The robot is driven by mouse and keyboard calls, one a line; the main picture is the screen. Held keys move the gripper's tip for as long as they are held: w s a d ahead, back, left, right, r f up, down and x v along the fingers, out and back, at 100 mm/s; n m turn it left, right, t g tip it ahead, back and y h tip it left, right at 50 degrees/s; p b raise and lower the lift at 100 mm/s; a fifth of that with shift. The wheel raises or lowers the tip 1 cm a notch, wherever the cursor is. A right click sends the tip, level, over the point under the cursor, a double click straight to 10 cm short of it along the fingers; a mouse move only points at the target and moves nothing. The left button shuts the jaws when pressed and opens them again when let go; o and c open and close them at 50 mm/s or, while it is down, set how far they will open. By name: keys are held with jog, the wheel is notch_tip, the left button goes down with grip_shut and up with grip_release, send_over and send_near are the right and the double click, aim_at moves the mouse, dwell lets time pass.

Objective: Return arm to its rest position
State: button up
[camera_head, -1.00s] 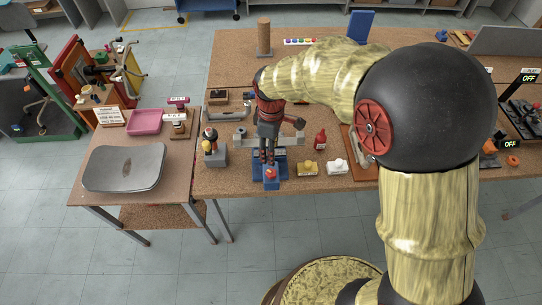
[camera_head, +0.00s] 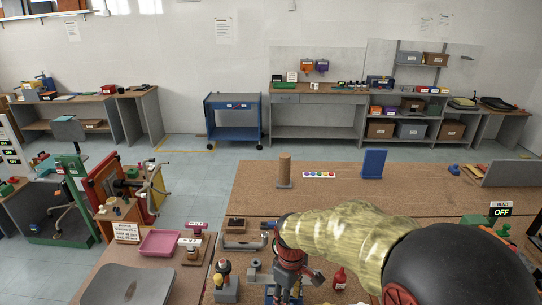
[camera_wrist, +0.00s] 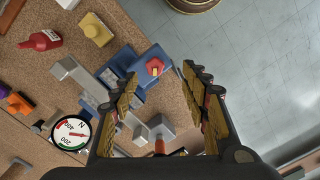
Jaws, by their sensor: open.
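My arm reaches over the cork-topped bench (camera_head: 340,198) from the lower right in the head view. My gripper (camera_wrist: 159,72) is open in the wrist view, its two fingers spread with nothing held between them. Beyond the fingertips is a blue block with a red knob (camera_wrist: 155,67), on or beside the bench edge. In the head view my gripper is at the bottom of the picture, and its fingertips are hard to make out there.
A red bottle (camera_head: 339,278) stands right of my gripper, a dark-headed figure-like item (camera_head: 225,281) left of it. A wooden cylinder (camera_head: 284,170) and a blue upright panel (camera_head: 373,163) stand farther back. A pink tray (camera_head: 160,243) is on the left table. The bench middle is mostly clear.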

jog(key=s+d+r+m+t+b, duration=0.3)
jog(key=s+d+r+m+b, duration=0.1)
jog(key=s, duration=0.5)
jog(key=s+d+r+m+t+b, duration=0.3)
jog(key=s+d+m+b, duration=0.3)
jog(key=s+d+b, duration=0.2)
jog(key=shift+s+d+r, duration=0.55)
jog(key=shift+d+r, duration=0.05)
jog(key=shift+d, duration=0.15)
